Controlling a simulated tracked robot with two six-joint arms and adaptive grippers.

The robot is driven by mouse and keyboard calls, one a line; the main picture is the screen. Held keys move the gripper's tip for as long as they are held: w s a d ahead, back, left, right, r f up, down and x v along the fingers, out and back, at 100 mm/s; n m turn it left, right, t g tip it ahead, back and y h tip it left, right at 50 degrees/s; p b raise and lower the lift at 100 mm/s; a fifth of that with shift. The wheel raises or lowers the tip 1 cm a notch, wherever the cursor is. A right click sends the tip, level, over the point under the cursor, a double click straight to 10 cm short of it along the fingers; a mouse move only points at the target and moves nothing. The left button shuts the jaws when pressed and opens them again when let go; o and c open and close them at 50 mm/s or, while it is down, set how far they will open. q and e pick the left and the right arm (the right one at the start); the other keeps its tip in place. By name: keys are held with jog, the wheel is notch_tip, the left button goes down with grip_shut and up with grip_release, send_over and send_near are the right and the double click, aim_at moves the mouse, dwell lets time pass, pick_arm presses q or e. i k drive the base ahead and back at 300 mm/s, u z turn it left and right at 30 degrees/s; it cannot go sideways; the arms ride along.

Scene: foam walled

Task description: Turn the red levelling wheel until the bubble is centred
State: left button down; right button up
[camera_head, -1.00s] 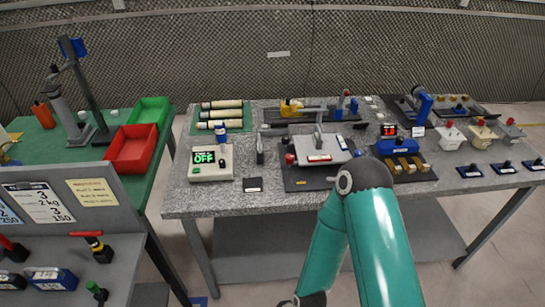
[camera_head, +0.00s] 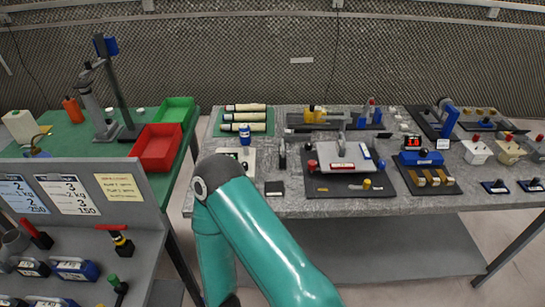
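A light grey plate device (camera_head: 345,155) stands on a dark base board (camera_head: 335,187) on the granite bench. A small red round part (camera_head: 312,166), apparently the red levelling wheel, sits at the plate's left edge. A red-marked strip (camera_head: 342,166) lies along the plate's front, and a yellow knob (camera_head: 367,184) is at the board's front right. The bubble is too small to make out. One teal arm of mine crosses the lower middle, with its bend left of the device. Neither gripper shows in the view, and nothing of mine is seen touching the wheel.
A blue block with a red display (camera_head: 411,142) stands right of the device. Cylinders lie on a green mat (camera_head: 259,134) at the bench's back left. A red bin (camera_head: 156,148) and a green bin (camera_head: 174,112) are on the left table. A sign panel (camera_head: 90,190) stands front left.

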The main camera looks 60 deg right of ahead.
aim_at(312, 164)
jog(key=z, duration=0.05)
jog(key=k, duration=1.65)
jog(key=z, duration=0.85)
jog(key=i, duration=0.9)
jog(key=z, duration=0.05)
